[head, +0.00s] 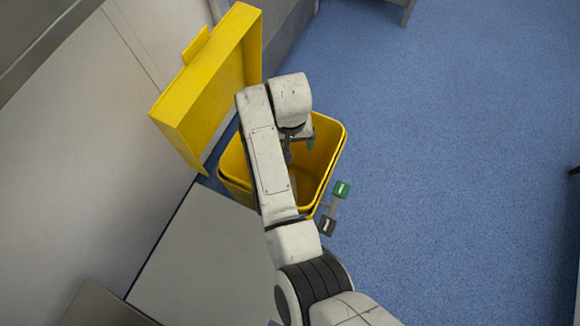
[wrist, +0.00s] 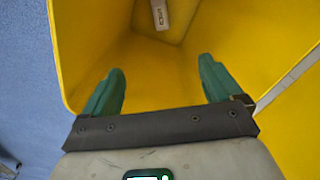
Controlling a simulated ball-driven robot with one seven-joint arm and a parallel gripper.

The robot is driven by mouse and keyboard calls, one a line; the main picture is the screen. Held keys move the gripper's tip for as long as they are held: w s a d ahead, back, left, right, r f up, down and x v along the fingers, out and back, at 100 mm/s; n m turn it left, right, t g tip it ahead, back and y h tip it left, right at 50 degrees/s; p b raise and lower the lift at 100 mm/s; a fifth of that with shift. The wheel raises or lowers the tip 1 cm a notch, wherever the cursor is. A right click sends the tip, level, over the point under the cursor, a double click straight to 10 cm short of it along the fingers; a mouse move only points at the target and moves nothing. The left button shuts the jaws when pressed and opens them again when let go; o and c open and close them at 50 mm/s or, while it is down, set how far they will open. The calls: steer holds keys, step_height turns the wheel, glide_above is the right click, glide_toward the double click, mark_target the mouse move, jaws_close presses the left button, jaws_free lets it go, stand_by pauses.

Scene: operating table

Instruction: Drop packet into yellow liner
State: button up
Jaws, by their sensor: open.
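The yellow liner (head: 326,142) is an open-topped yellow bin with its yellow lid (head: 205,85) raised on the left side. My gripper (head: 291,150) is over the bin's mouth, partly hidden by my arm in the head view. In the wrist view my gripper (wrist: 160,88) has its two green fingers spread wide apart with nothing between them. A small pale packet (wrist: 159,14) lies down inside the liner, near its bottom, beyond the fingers and apart from them. The liner's yellow walls (wrist: 90,50) surround it. The packet cannot be made out in the head view.
Green and dark pedals (head: 341,189) stick out at the bin's front right. A grey cabinet top (head: 205,260) lies at the lower left, beside a pale wall. The blue floor (head: 450,130) to the right is largely clear.

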step_height(320, 180, up, 11)
steer(key=p, duration=0.3)
steer(key=shift+f, duration=0.1)
stand_by(0.6)
